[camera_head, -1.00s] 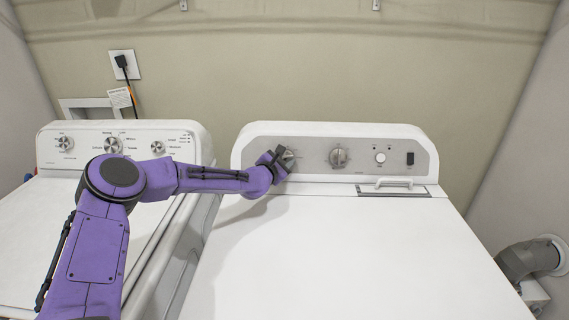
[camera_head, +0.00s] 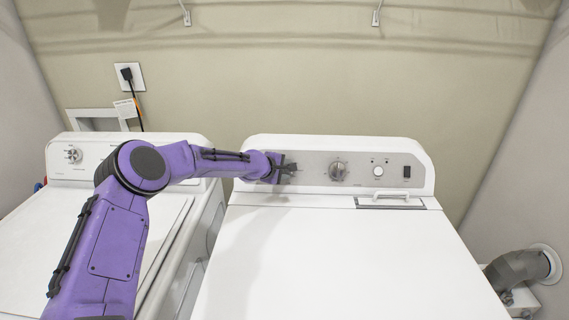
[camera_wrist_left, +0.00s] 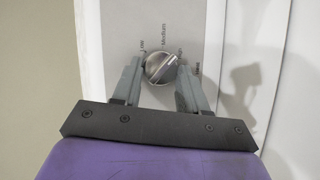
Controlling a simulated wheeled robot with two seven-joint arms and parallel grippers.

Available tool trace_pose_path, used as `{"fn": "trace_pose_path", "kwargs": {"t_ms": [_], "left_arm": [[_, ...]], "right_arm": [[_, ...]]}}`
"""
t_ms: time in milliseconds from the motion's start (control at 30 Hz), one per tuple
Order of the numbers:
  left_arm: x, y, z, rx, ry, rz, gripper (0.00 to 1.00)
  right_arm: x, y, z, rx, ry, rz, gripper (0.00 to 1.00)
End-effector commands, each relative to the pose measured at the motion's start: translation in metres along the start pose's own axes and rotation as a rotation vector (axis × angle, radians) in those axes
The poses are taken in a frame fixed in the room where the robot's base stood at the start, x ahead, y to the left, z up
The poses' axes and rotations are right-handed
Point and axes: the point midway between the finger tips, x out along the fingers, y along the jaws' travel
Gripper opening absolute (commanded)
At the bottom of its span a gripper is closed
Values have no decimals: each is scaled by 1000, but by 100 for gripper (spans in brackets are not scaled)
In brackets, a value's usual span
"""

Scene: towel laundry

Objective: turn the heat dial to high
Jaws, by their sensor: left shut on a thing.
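The heat dial (camera_wrist_left: 161,68) is a round silver knob with a raised ridge, on the grey panel of the right machine. Printed words arc around it, among them Low and Medium; the words on the right are partly covered. The ridge slants toward the upper right in the wrist view. My left gripper (camera_wrist_left: 160,67) has one finger on each side of the dial and is shut on it. In the head view my left gripper (camera_head: 287,170) is at the panel's left end and largely hides the dial. My right gripper is not in view.
The same panel holds a larger centre knob (camera_head: 338,171), a round white button (camera_head: 378,171) and a black switch (camera_head: 407,172). A second white machine (camera_head: 75,235) stands at left under my arm. The right machine's white top (camera_head: 340,265) is clear.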

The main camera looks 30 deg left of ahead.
Motion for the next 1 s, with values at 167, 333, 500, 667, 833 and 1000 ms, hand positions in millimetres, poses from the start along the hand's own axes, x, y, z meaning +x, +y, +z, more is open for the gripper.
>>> {"fn": "trace_pose_path", "kwargs": {"t_ms": [167,333,500,667,833,1000], "left_arm": [[-2,4,2,118,11,-64,12],[-1,4,2,199,19,-106,12],[0,4,2,251,23,-134,12],[0,3,1,274,27,-146,12],[1,3,1,282,28,-150,12],[1,2,1,282,27,-150,12]], "right_arm": [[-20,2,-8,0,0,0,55],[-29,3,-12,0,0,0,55],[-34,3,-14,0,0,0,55],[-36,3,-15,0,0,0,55],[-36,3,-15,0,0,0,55],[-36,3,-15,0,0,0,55]]}}
